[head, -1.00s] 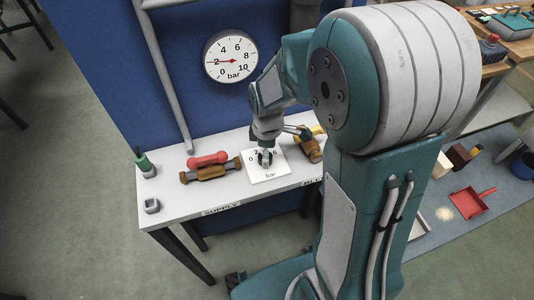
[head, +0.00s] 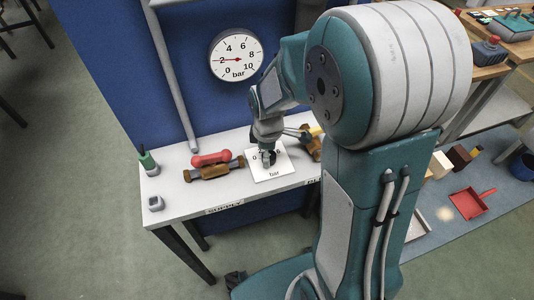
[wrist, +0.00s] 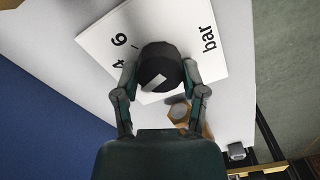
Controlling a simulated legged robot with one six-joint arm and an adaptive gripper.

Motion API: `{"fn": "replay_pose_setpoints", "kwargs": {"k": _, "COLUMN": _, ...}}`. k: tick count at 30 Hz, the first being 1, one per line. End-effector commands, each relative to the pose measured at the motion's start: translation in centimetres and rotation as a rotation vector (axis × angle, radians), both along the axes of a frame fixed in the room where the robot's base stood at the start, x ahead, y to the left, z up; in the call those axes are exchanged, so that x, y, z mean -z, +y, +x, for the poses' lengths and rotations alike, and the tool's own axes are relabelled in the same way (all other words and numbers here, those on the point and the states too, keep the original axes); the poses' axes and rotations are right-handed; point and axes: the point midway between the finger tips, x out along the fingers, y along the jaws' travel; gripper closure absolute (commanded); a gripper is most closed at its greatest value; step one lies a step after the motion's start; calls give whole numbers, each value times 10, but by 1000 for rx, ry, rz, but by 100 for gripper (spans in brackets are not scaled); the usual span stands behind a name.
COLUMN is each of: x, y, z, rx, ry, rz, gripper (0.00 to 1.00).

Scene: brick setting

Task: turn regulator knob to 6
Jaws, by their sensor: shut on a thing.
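The regulator knob (wrist: 160,66) is round and black, with a pale grey pointer mark, and sits on a white scale plate (wrist: 100,45) marked "bar". In the wrist view the 4 and 6 show beside it; other numbers are hidden. My gripper (wrist: 158,82) is shut on the knob, one finger on each side. In the head view my gripper (head: 267,157) comes down over the plate (head: 285,168) and mostly hides the knob. A round pressure gauge (head: 237,55) on the blue panel has its red needle pointing left at about 2.
Left of the plate lie a red-handled thing (head: 211,159) and a brown fitting (head: 213,171). A green-handled thing (head: 147,160) and a small grey block (head: 155,203) stand at the bench's left end. A brown thing (head: 313,149) lies just right of the plate.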

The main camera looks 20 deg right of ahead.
Motion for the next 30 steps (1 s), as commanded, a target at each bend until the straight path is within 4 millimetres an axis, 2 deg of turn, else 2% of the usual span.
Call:
{"fn": "replay_pose_setpoints", "kwargs": {"k": 11, "x": 1, "y": -2, "z": 0, "rx": 180, "ry": 2, "rz": -1, "gripper": 93}}
{"fn": "replay_pose_setpoints", "kwargs": {"k": 30, "x": 1, "y": -3, "z": 0, "rx": 780, "ry": 4, "rz": -3, "gripper": 93}}
